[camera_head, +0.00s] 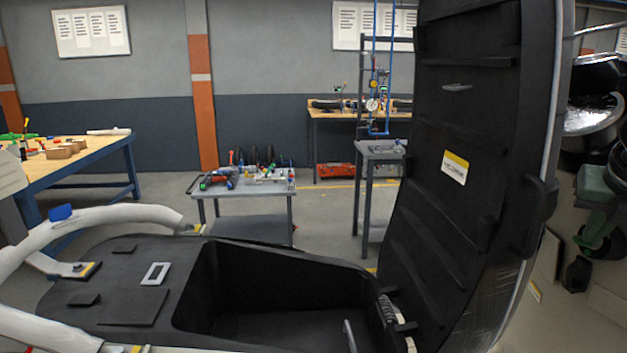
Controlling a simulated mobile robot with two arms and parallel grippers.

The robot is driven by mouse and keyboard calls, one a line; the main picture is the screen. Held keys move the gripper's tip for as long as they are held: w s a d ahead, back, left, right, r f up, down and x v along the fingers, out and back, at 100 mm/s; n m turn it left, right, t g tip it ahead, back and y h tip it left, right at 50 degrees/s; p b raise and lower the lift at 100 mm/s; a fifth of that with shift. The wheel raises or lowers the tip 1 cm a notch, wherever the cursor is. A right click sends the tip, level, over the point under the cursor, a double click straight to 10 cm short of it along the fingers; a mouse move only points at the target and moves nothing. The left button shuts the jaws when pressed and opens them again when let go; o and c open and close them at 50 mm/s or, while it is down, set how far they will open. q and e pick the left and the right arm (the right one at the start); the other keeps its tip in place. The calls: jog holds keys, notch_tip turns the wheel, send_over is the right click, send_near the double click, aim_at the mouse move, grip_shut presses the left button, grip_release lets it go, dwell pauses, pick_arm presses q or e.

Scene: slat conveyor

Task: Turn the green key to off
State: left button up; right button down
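I cannot make out a green key in the head view. A large black machine housing fills the middle, with a flat deck (130,290) at the left, an open hollow (280,285) and a tall black panel (470,130) standing upright at the right. Dark and green parts hang at the right edge; the dark piece at their lower end looks like my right gripper (577,275). It is small and dark, so its fingers cannot be told apart. It is right of the panel. No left gripper can be made out.
White curved rails (100,217) run along the left. A wooden-topped workbench (60,165) stands behind them, with a grey tool cart (245,190) further right. Another bench (350,115) stands by the back wall. Open floor (325,215) lies between the carts.

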jog(key=p+v, duration=0.2)
jog(key=v, duration=0.6)
jog(key=shift+r+p, duration=0.35)
jog(key=shift+r, duration=0.15)
dwell(0.5)
jog(key=shift+w, duration=0.2)
